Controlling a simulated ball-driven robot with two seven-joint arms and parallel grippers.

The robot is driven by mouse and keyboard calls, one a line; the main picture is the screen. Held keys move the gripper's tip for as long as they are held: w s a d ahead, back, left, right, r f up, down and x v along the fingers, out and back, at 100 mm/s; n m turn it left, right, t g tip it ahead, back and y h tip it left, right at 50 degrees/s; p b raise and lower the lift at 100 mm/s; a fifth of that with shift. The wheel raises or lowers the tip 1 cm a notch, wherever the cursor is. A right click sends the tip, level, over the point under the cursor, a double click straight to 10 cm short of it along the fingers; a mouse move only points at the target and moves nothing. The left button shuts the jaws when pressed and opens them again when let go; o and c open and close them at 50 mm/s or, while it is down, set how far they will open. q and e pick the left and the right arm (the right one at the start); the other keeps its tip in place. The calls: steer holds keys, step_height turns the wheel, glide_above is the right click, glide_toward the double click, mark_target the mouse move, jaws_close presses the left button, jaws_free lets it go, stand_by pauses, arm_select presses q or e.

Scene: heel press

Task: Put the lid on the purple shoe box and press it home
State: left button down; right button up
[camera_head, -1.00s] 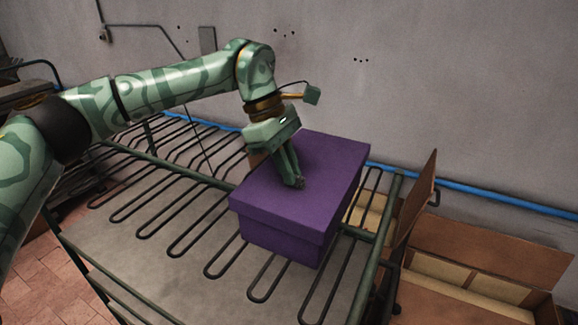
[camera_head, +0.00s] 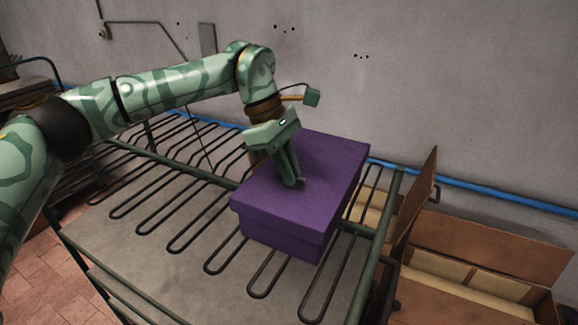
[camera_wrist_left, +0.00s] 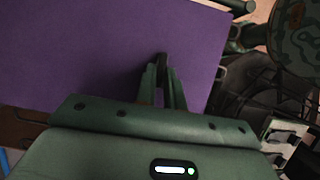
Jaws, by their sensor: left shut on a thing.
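The purple shoe box (camera_head: 278,244) stands on the rack of looped bars. Its purple lid (camera_head: 320,160) lies over the top, its rim around the box's upper edge. A small step shows below the rim; I cannot tell whether the lid is fully down. My left gripper (camera_head: 299,184) points down at the middle of the lid, fingertips at its top surface. In the left wrist view the fingers (camera_wrist_left: 161,62) close together over the lid (camera_wrist_left: 90,50). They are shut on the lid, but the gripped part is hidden. My right gripper is out of view.
The bar rack (camera_head: 170,215) extends left of the box, its bars empty. An open cardboard carton (camera_head: 480,255) stands right of the rack, flaps up. A blue pipe (camera_head: 480,191) runs along the grey wall behind.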

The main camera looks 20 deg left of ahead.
arm_select(q)
steer(key=shift+f, duration=0.15)
stand_by(0.8)
steer(key=c, duration=0.9)
jaws_free()
step_height(320, 180, up, 7)
steer(key=p, duration=0.7)
